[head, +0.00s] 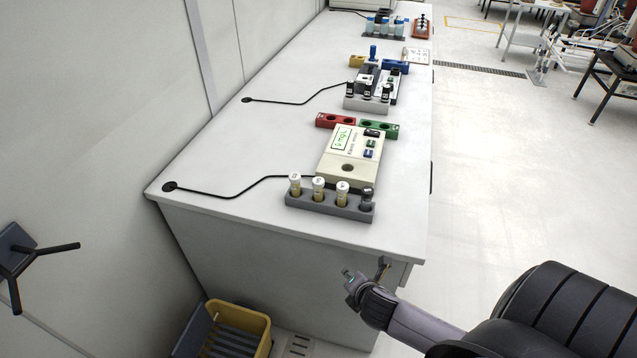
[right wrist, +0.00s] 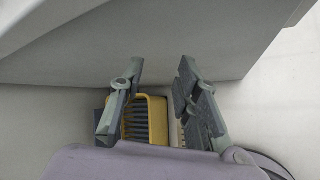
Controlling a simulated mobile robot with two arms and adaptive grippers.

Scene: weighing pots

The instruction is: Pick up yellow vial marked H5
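A grey rack (head: 330,207) stands near the front edge of the white bench. It holds three white-capped vials with yellowish contents: a left one (head: 295,186), a middle one (head: 318,190) and a right one (head: 342,194). Their cap marks are too small to read, so I cannot tell which is H5. A dark grey item (head: 366,199) stands in the rack's right end. My right gripper (head: 367,271) is below and in front of the bench edge, apart from the rack. In the right wrist view its fingers (right wrist: 161,66) are spread with nothing between them. My left gripper is not in view.
A beige meter (head: 352,152) stands behind the rack, with red (head: 336,121) and green (head: 379,129) holders behind it. Black cables cross the bench to the left. A yellow crate (head: 238,326) is on the floor by the bench. The bench front right of the rack is clear.

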